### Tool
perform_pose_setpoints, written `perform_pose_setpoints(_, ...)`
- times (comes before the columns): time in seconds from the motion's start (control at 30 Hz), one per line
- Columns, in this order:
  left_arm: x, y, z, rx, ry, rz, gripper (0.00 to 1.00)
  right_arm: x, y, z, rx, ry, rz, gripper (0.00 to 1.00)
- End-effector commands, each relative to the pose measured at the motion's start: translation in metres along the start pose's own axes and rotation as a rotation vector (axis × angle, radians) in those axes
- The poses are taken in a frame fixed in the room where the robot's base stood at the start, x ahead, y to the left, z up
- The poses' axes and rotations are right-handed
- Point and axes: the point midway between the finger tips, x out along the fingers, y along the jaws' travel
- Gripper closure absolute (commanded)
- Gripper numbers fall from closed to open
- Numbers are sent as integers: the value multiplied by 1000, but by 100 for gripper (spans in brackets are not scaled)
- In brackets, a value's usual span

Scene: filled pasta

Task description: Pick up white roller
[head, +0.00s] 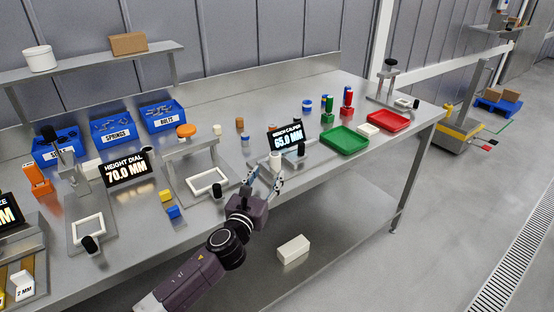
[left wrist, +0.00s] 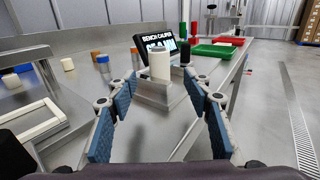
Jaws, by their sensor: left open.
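The white roller (head: 275,160) is a small upright cylinder at the bench caliper (head: 285,137), in front of its black display. In the left wrist view the white roller (left wrist: 160,64) stands upright on a grey metal block, centred beyond my fingers. My left gripper (head: 265,181) reaches over the bench's front edge, just in front of the roller. Its blue-padded fingers (left wrist: 160,82) are spread wide, with nothing between them. The roller's lower end shows in the wrist view, apart from the fingers. My right gripper is not in view.
A black knob (head: 301,149) stands right of the roller. A green tray (head: 344,139) and a red tray (head: 389,121) lie farther right. The height dial gauge (head: 127,172) and blue bins (head: 163,116) are left. A white box (head: 293,249) lies below the benchtop.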

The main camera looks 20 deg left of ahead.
Motion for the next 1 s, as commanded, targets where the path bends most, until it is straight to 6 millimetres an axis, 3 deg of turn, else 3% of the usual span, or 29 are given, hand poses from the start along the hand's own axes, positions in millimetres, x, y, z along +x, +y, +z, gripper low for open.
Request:
perform_pose_setpoints(0.13,14,0,2,-3,-1,0,54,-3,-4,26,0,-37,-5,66)
perform_pose_setpoints(0.27,32,1,5,-3,-1,1,54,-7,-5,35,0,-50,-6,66)
perform_pose_setpoints(0.5,57,1,4,-3,-1,-1,54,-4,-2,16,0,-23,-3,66)
perform_pose_setpoints(0.63,60,1,4,-1,-1,-1,54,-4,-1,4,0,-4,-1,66)
perform_pose_setpoints(0.77,60,1,4,-1,-1,-1,54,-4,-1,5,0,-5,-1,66)
perform_pose_setpoints(1.0,60,1,4,-2,0,0,78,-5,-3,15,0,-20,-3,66)
